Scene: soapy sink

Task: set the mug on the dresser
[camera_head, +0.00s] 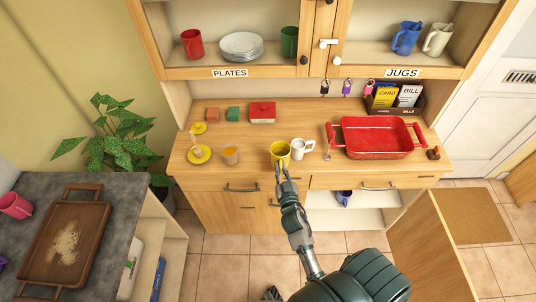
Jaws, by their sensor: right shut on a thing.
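A yellow mug (280,152) is at the front edge of the wooden dresser (340,172), near the middle. My right gripper (282,170) reaches up from below and is shut on the yellow mug at its near side. I cannot tell whether the mug's base touches the dresser top or is held just above it. A white mug (298,149) stands on the dresser just right of the yellow one. My left gripper is not in view.
A red tray (378,152) takes up the right of the dresser top. Shelves above hold plates (241,46) and jugs. A grey counter (120,200) is at left.

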